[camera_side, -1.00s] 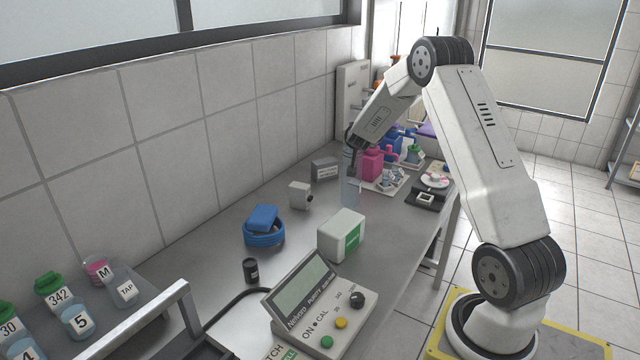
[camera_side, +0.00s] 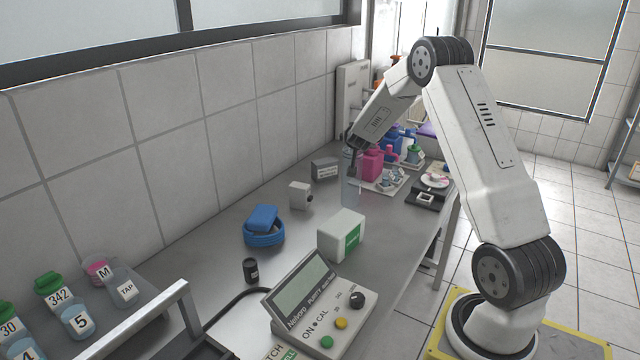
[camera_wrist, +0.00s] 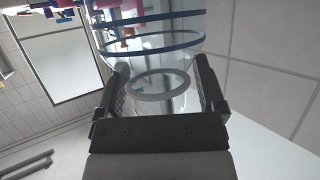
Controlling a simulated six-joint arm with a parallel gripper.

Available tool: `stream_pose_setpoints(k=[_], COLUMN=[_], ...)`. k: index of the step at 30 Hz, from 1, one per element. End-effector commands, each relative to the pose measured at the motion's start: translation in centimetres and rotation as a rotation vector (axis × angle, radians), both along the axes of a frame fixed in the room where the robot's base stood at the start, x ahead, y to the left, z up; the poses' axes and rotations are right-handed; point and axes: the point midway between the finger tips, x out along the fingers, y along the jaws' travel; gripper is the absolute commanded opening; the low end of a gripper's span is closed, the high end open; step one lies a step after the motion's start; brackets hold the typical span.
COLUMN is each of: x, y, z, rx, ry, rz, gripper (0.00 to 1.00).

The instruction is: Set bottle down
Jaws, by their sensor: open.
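A clear, pale bottle (camera_side: 351,192) is directly below my gripper (camera_side: 351,170), over the grey bench near its far part. In the wrist view, the clear bottle (camera_wrist: 150,42) has blue bands and a pale grey ring, and shows between and beyond the two fingers. My gripper (camera_wrist: 163,88) is open, with one finger on each side of it. The see-through walls make any contact with the fingers hard to judge. The bottle looks upright in the side view, and its base appears at bench level.
Pink bottles (camera_side: 372,164) and a tray of small parts (camera_side: 390,181) lie just behind the bottle. A white-and-green box (camera_side: 341,235), a small grey block (camera_side: 300,195) and a blue lidded container (camera_side: 263,228) stand nearer. The tiled wall borders the bench; bare bench lies between these items.

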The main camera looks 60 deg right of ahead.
Motion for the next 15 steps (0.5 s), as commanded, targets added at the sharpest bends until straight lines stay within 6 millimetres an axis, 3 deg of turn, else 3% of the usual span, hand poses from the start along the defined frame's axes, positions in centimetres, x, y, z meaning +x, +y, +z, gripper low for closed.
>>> stream_pose_setpoints(k=[15], x=[-2.3], y=[3.5], z=[1.8], rx=[0.000], ry=[0.000], rz=[0.001], gripper=[0.88])
